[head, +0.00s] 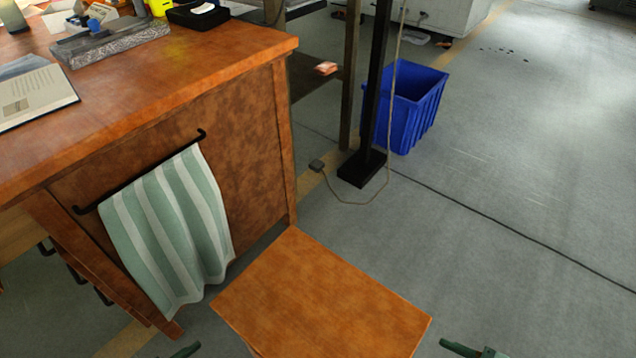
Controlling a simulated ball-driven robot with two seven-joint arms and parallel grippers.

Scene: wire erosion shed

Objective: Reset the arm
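Only small dark green parts of my two grippers show at the bottom edge of the head view. The tip of my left gripper (186,351) is just left of a square wooden top. My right gripper (472,349) is just right of that top, over the grey floor. Most of both grippers is cut off by the frame, and I cannot tell whether they are open or shut. I see nothing held in the parts that show.
The square wooden top (320,300) stands close in front. A wooden bench (170,85) fills the left, with a striped towel (168,235) on its side rail. A blue bin (408,108), a black post (374,110) and a cable stand beyond. Floor at right is clear.

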